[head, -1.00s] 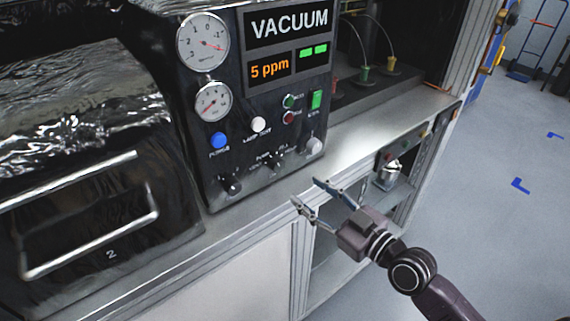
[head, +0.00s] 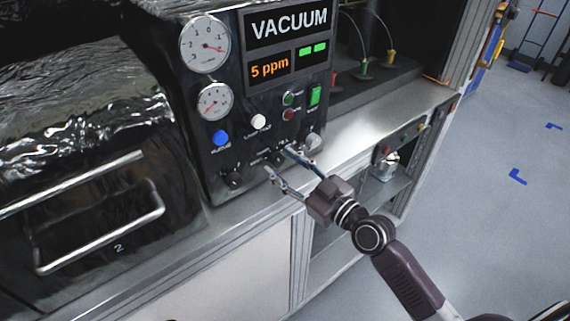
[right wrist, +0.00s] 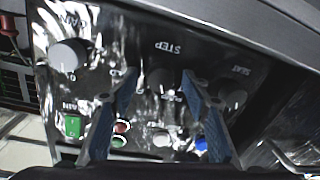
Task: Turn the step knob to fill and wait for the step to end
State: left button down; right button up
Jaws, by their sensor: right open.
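The black control panel (head: 245,110) reads "VACUUM" and "5 ppm" with two green bars lit. The step knob (head: 277,158) is the middle one of three along its lower edge. In the right wrist view the step knob (right wrist: 160,80) sits under the upside-down label "STEP", between the fingers. My right gripper (head: 280,160) is open with its fingertips close to this knob, one on each side; it also shows in the right wrist view (right wrist: 158,82). I cannot tell whether they touch it. The knob's pointer direction is unclear. My left gripper is out of view.
Other knobs flank it, a dark one (head: 233,180) at left and a silver one (head: 313,141) at right. Blue (head: 220,138) and white (head: 258,121) buttons sit above. The metal ledge (head: 365,128) is clear at right. A chamber door with a handle (head: 100,255) stands at left.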

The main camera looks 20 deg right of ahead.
jog(key=c, duration=1.1)
jog(key=shift+m, duration=0.4)
jog(key=m, duration=0.2)
jog(key=shift+f+m, duration=0.1)
jog(key=shift+m, duration=0.3)
jog(key=m, duration=0.5)
jog(key=shift+t, duration=0.4)
jog(key=shift+m, duration=0.4)
jog(key=shift+c, duration=0.3)
jog(key=o, duration=1.2)
jog(key=shift+c, duration=0.2)
